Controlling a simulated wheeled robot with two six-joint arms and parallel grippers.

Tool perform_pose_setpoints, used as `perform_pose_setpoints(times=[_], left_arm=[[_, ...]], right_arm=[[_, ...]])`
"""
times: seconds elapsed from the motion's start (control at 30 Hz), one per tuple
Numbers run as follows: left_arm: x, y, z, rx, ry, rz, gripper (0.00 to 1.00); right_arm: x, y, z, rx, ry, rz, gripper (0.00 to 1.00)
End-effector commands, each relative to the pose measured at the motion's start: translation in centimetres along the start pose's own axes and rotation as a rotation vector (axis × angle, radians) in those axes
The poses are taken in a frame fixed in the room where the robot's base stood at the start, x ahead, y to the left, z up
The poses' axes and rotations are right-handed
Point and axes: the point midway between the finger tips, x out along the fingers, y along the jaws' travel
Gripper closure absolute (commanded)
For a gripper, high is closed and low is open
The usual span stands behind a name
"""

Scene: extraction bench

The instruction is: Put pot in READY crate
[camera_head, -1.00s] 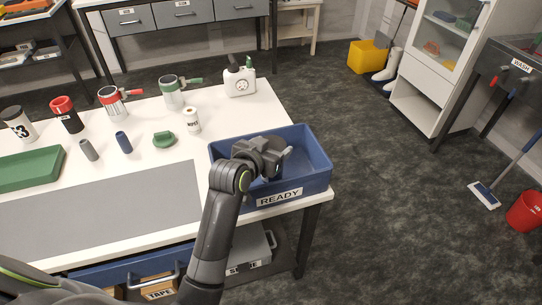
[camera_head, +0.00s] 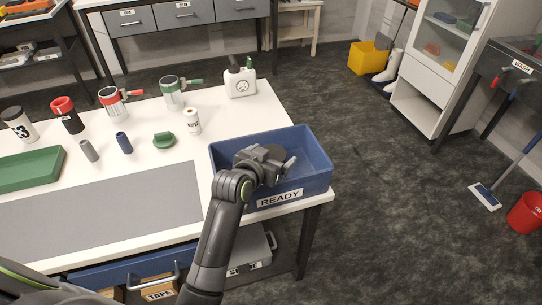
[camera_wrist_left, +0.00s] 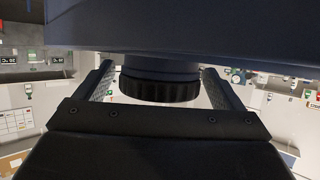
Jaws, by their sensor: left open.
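The blue READY crate (camera_head: 318,175) stands at the right end of the white bench. My left gripper (camera_head: 280,165) is inside the crate's outline, low over its interior, with its fingers apart. A dark round top, which looks like the pot's lid (camera_head: 277,150), shows just behind the gripper. In the left wrist view, the pot's ribbed black lid (camera_wrist_left: 160,90) is between the two spread fingers, with a gap on each side. The pot's body is mostly hidden, so I cannot tell exactly how it rests. My right gripper is out of view.
Several containers stand along the bench's back, including a white jug (camera_head: 240,84) and a small white bottle (camera_head: 192,122). A green lid-like piece (camera_head: 163,140) lies nearer. A green tray (camera_head: 30,170) is at the left. The grey mat (camera_head: 110,215) is clear.

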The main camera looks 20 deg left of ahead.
Motion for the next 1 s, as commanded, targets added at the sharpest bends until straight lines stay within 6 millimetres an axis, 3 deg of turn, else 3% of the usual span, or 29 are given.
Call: perform_pose_setpoints(times=[0.23,0.7,1.0], left_arm=[[-1.3,0.0,-0.2,-0.001,0.0,-0.001,0.11],[-9.4,0.0,-0.3,-0.001,0.001,-0.001,0.11],[-12.0,0.0,-0.3,0.0,0.001,0.001,0.11]], right_arm=[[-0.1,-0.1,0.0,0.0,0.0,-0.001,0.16],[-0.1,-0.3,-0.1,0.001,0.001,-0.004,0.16],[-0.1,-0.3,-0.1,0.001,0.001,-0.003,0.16]])
